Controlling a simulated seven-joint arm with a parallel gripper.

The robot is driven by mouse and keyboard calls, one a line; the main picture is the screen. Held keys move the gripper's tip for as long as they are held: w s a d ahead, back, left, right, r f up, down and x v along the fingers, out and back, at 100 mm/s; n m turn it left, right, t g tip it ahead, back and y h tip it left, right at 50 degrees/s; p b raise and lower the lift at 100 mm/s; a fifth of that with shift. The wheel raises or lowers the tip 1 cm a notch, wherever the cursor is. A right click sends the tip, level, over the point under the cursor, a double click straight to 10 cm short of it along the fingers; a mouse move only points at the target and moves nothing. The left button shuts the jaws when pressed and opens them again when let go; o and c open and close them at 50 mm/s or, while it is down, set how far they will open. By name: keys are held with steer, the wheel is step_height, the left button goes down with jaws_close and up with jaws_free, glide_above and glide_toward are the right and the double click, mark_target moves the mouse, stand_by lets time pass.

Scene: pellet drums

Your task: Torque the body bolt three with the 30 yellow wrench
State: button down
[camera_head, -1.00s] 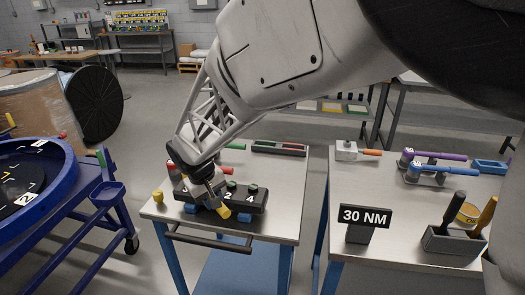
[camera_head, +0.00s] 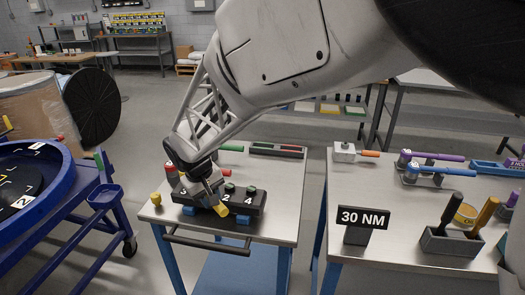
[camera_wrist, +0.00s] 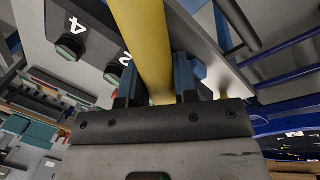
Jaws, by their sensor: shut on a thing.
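My gripper (camera_head: 208,188) is over the small steel cart, shut on the yellow wrench (camera_head: 221,209). Its yellow handle (camera_wrist: 145,35) passes between the fingers (camera_wrist: 157,88) in the wrist view. The wrench's working end is hidden, so I cannot tell whether it sits on a bolt. Below is a black block (camera_head: 242,210) on blue supports, with green-topped bolts and white numbers. The bolts by 2 (camera_head: 229,188) and 4 (camera_head: 251,190) show. The bolt by 4 (camera_wrist: 69,46) also shows in the wrist view. Bolt three is not visible; my gripper covers part of the block.
A yellow piece (camera_head: 156,199) stands at the cart's left edge. The cart handle (camera_head: 205,243) runs along the front. The right table bears a 30 NM sign (camera_head: 364,217), purple (camera_head: 432,155) and blue (camera_head: 445,170) wrenches, and a tool holder (camera_head: 450,243). A blue drum (camera_head: 58,185) is left.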

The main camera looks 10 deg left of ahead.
steer(key=shift+r, duration=1)
steer(key=shift+r, duration=2.3)
